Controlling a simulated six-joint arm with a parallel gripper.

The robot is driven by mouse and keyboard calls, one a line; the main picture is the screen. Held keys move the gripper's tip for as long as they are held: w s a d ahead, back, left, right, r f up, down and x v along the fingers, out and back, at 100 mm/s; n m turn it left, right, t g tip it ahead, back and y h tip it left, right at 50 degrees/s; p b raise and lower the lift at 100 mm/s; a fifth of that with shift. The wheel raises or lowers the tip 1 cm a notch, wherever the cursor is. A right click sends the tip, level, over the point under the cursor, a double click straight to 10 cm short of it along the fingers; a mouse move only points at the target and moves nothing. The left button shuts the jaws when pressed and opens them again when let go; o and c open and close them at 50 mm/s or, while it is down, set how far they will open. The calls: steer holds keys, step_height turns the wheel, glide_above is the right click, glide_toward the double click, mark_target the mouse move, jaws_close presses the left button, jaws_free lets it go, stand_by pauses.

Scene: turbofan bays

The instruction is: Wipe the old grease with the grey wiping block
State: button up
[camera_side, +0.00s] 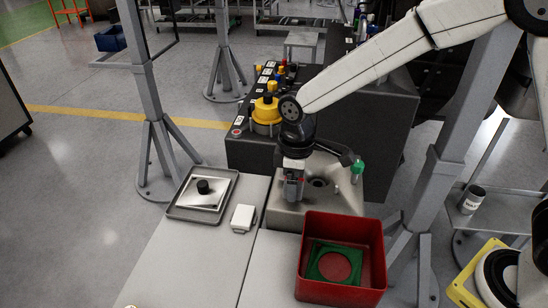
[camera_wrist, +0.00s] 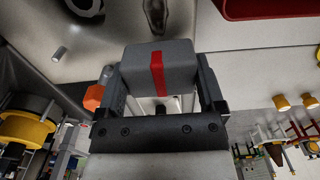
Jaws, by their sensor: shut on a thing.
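My gripper (camera_side: 293,184) points down over the grey metal housing (camera_side: 285,219) in the side view. In the wrist view its two fingers are shut on the grey wiping block (camera_wrist: 135,70), which has a red stripe across its middle. The block is small and partly hidden by the fingers in the side view. A dark smear (camera_wrist: 155,14), perhaps the old grease, shows on the metal surface beyond the block in the wrist view. I cannot tell whether the block touches the metal. The smear cannot be made out in the side view.
A red bin (camera_side: 314,225) with a green frame inside stands at the front right. A grey tray (camera_side: 176,211) with a plate and black knob lies left, beside a small white box (camera_side: 243,219). A green-tipped part (camera_side: 357,167) stands at the housing's right. The front-left tabletop is clear.

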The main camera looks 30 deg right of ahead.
mark_target(321, 203)
steer(key=shift+f, duration=0.85)
steer(key=shift+s+f, duration=0.1)
steer(key=shift+f, duration=0.55)
steer(key=shift+s+d+r, duration=0.1)
steer(key=shift+s+d, duration=0.7)
steer(key=shift+d, duration=0.1)
steer(key=shift+c, duration=0.5)
steer(key=shift+s+d, duration=1.25)
steer(key=shift+w+a, duration=2.05)
steer(key=shift+a, duration=0.05)
steer(key=shift+w+a+r, duration=0.1)
steer(key=shift+w+r, duration=0.05)
steer(key=shift+r, duration=3.95)
